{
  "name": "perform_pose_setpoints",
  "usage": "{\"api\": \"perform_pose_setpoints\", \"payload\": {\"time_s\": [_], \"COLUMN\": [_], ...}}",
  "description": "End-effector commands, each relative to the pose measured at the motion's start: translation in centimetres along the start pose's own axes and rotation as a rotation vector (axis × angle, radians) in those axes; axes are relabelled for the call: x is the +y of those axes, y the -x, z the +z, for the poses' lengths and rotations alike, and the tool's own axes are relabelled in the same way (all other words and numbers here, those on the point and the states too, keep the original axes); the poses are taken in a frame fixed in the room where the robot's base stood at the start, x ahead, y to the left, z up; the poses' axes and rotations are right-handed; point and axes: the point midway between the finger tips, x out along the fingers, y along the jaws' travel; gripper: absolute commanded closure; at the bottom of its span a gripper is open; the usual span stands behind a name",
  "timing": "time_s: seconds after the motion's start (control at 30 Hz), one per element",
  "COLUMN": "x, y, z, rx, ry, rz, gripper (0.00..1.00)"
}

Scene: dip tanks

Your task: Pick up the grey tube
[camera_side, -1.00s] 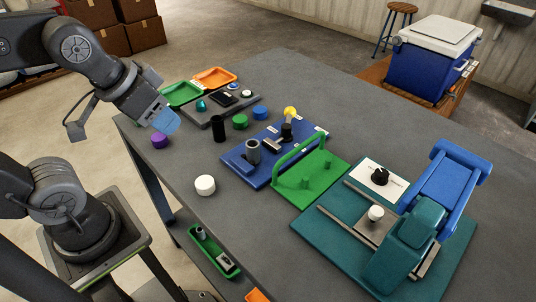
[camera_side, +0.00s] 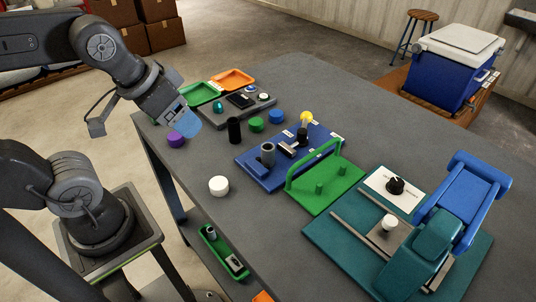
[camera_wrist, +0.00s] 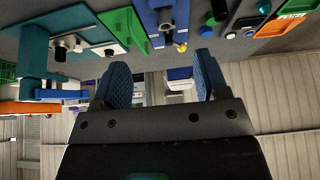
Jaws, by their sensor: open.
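A black cylinder (camera_side: 234,130), a purple knob (camera_side: 176,139) and a white knob (camera_side: 219,186) stand left of the board. A green arched handle (camera_side: 310,166) rises close to its right. A teal fixture (camera_side: 412,250) lies further right. The table front is mostly clear.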

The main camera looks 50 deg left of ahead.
Motion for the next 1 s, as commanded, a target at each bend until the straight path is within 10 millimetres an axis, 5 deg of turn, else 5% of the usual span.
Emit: {"api": "perform_pose_setpoints", "payload": {"time_s": [0.33,0.57,0.8,1.0], "x": [0.1,1.0,3.1,4.8], "y": [-0.5,-3.4,-9.0,-13.5], "z": [-1.5,-6.2,-10.6,-12.4], "rx": [-0.055,-0.235,-0.443,-0.581], "ry": [-0.157,-0.698,-1.298,-1.666], "rz": [-0.013,-0.027,0.009,0.061], "gripper": [0.33,0.33,0.33,0.33]}}
